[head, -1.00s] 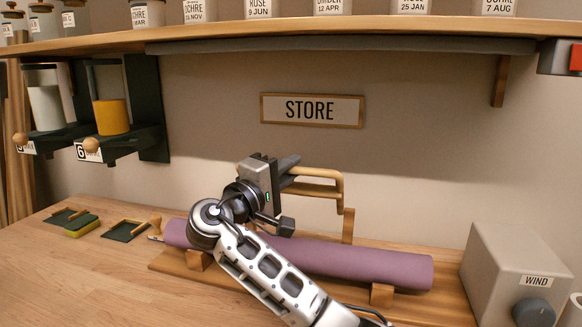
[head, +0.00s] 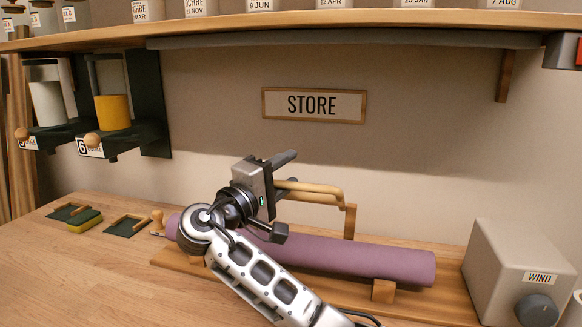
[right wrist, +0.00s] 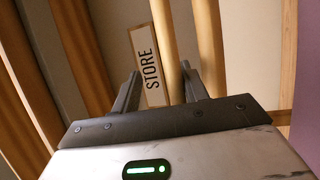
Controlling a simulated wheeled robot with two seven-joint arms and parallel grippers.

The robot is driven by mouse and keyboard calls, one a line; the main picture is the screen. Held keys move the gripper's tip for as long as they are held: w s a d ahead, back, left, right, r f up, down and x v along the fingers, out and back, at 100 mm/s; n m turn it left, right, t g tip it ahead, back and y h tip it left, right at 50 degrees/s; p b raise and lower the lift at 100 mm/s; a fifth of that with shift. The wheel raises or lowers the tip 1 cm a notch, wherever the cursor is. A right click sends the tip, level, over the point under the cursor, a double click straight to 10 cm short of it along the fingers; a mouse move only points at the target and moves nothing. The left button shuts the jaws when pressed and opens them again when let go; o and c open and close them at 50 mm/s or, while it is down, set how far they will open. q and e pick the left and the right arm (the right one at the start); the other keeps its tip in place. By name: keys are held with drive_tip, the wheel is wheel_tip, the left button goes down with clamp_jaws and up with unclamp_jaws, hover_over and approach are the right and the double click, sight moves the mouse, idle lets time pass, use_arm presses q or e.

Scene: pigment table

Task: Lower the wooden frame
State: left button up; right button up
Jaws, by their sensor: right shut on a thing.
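The wooden frame (head: 318,188) is a pale bent-wood loop above a purple roll (head: 345,255), with a wooden post (head: 350,222) at its right end. My right gripper (head: 283,195) is shut on the left part of the frame, its fingers pointing right. In the right wrist view, a wooden bar (right wrist: 164,45) of the frame runs between the dark fingers (right wrist: 160,92). My left gripper is not in view.
The roll lies on a wooden base board (head: 425,305) with support blocks. A grey WIND box (head: 510,265) stands at the right. Small green trays (head: 125,228) lie at the left. A shelf (head: 350,19) with jars spans above. The front left table (head: 90,280) is clear.

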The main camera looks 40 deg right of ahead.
drive_tip(key=v, duration=1.4)
drive_tip(key=shift+a+r, duration=0.2)
drive_tip(key=shift+r, duration=0.1)
drive_tip(key=shift+s+f, duration=0.1)
